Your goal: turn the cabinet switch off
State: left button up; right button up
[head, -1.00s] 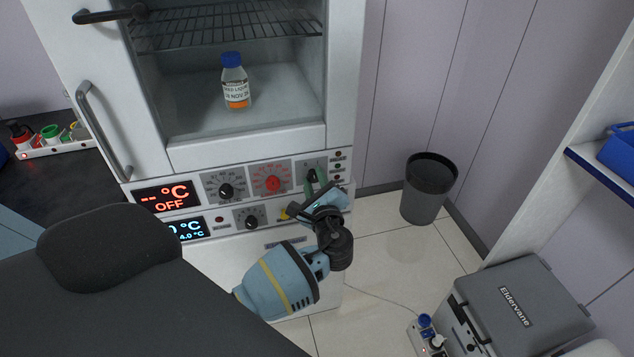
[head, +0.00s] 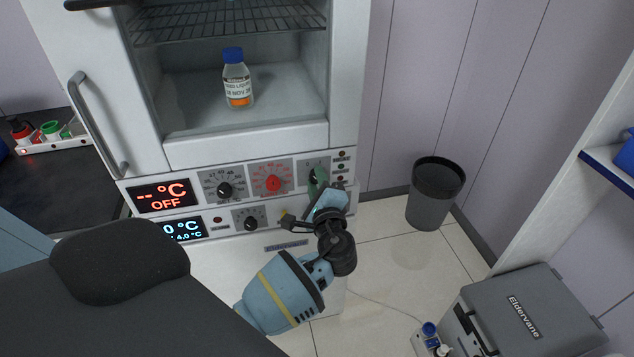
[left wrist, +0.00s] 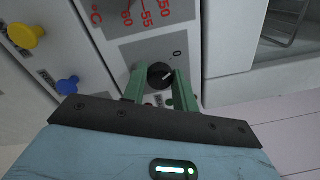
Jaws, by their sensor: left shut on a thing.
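The cabinet's control panel (head: 237,191) fills the middle of the head view. The small black switch knob (left wrist: 160,76) is at the panel's right end; in the left wrist view a "0" is printed above and to its right. My left gripper (head: 316,182) is at this knob and mostly hides it in the head view. In the left wrist view its green fingers (left wrist: 161,90) stand on both sides of the knob, shut on it. The upper display (head: 163,197) shows dashes, °C and "OFF" in red. My right gripper is not in view.
A red dial (head: 273,184) and black dials (head: 224,189) sit left of the switch. A bottle with a blue cap (head: 237,80) stands inside the cabinet. A dark bin (head: 434,193) and a grey case (head: 525,312) stand on the floor to the right.

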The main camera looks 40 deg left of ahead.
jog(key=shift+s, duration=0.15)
pick_arm(q)
jog(key=o, duration=1)
jog(key=shift+c, duration=0.2)
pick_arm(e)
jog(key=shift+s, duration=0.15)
pick_arm(q)
jog(key=shift+s+d, duration=0.1)
jog(key=v, duration=0.7)
jog(key=shift+s+d+b, duration=0.2)
jog(key=shift+d+b, duration=0.05)
jog(key=shift+b, duration=0.1)
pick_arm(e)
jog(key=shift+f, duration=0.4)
pick_arm(q)
jog(key=shift+f, duration=0.1)
